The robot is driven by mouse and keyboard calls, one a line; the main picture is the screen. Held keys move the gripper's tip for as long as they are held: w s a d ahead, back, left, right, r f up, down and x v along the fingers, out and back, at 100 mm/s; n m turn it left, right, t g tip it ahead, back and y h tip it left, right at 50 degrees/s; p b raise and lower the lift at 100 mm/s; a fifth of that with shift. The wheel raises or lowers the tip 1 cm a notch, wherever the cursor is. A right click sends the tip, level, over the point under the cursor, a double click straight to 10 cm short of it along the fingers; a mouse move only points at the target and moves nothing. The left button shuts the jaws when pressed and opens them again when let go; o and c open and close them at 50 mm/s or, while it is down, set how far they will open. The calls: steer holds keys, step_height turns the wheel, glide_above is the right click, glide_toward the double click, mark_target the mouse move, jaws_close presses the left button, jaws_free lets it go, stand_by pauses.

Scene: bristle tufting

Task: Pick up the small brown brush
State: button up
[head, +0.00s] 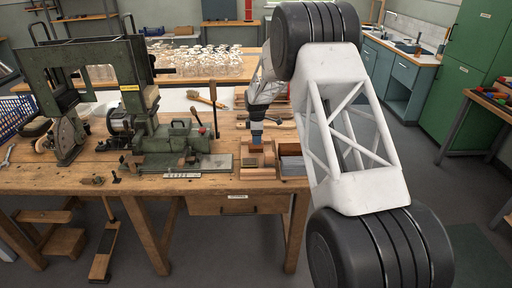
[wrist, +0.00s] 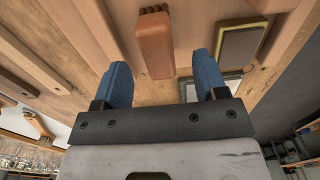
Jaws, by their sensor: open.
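A small reddish-brown block (wrist: 154,42), which I take for the small brown brush, shows in the wrist view between and beyond my fingertips. My gripper (wrist: 161,64) is open, with one blue finger on each side of the block and gaps on both sides. In the head view my gripper (head: 256,136) points down above the bench, and the brown block (head: 254,148) sits just below it. Contact with the block cannot be told.
A dark block with a yellowish edge (wrist: 242,40) lies to the right in the wrist view. Wooden rails (wrist: 85,35) run at left.

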steer(key=shift+f, duration=0.25)
steer(key=shift+w+a+f, duration=0.1)
steer(key=shift+f, duration=2.45)
steer(key=c, duration=1.1)
steer(key=shift+r, duration=0.1)
steer(key=shift+r, duration=4.9)
